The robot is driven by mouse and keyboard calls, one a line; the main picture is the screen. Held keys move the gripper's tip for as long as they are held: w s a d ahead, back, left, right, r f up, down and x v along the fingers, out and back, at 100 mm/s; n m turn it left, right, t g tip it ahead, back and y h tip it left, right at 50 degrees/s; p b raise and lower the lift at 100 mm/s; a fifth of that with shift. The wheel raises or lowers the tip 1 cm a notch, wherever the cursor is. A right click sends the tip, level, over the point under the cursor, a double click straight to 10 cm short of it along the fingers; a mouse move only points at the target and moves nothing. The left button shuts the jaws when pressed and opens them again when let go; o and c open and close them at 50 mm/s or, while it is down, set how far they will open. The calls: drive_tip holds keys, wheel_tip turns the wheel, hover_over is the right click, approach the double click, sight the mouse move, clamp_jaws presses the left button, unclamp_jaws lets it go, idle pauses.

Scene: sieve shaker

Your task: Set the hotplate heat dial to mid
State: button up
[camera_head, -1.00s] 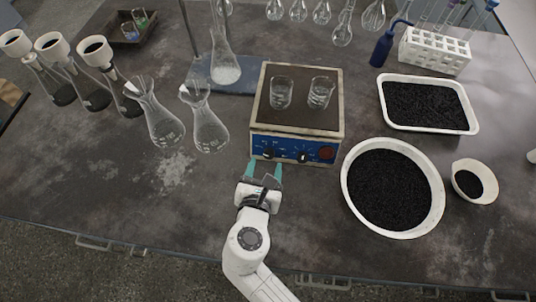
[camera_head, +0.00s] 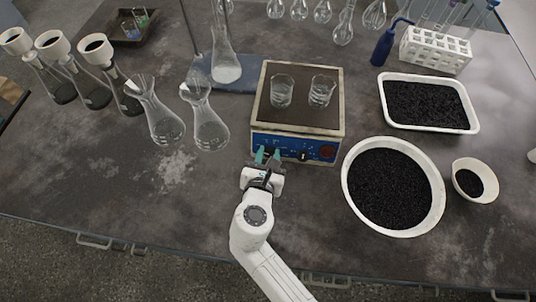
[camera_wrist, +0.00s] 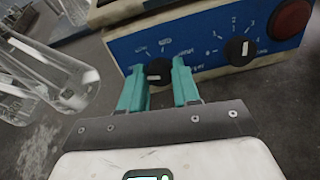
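The hotplate (camera_head: 297,143) has a blue front panel with two black dials and a red round button. The left dial (camera_wrist: 159,71) carries a white mark that lies roughly sideways. The right dial (camera_wrist: 240,50) has a white mark pointing up; it also shows in the head view (camera_head: 303,156). Printed scales surround both dials, but I cannot read the labels for certain. My gripper (camera_head: 267,155) is at the panel, with its teal fingers on either side of the left dial.
Two beakers (camera_head: 281,91) stand on the hotplate's top. Flasks (camera_head: 210,128) stand close to its left. A large round pan of black grains (camera_head: 347,190) is close on the right, with a white tray (camera_head: 474,126) behind. The table front is clear.

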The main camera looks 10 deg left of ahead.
drive_tip(key=c, duration=0.5)
drive_tip(key=shift+o, duration=0.2)
drive_tip(key=shift+m, duration=0.3)
drive_tip(key=m+b, duration=0.1)
drive_tip(key=m, duration=0.3)
drive_tip(key=m+b, duration=0.1)
drive_tip(key=m, duration=0.3)
drive_tip(key=shift+d+f+m+b, duration=0.1)
drive_tip(key=shift+m+b, duration=0.3)
drive_tip(key=m+b, duration=0.2)
drive_tip(key=m, duration=0.3)
drive_tip(key=shift+y+b, duration=0.3)
drive_tip(key=shift+b, duration=0.1)
drive_tip(key=m+b, duration=0.2)
drive_tip(key=m, duration=0.2)
drive_tip(key=shift+s+m+b, duration=0.1)
drive_tip(key=shift+m+b, duration=0.2)
drive_tip(key=shift+m, duration=0.1)
drive_tip(key=shift+d, duration=0.1)
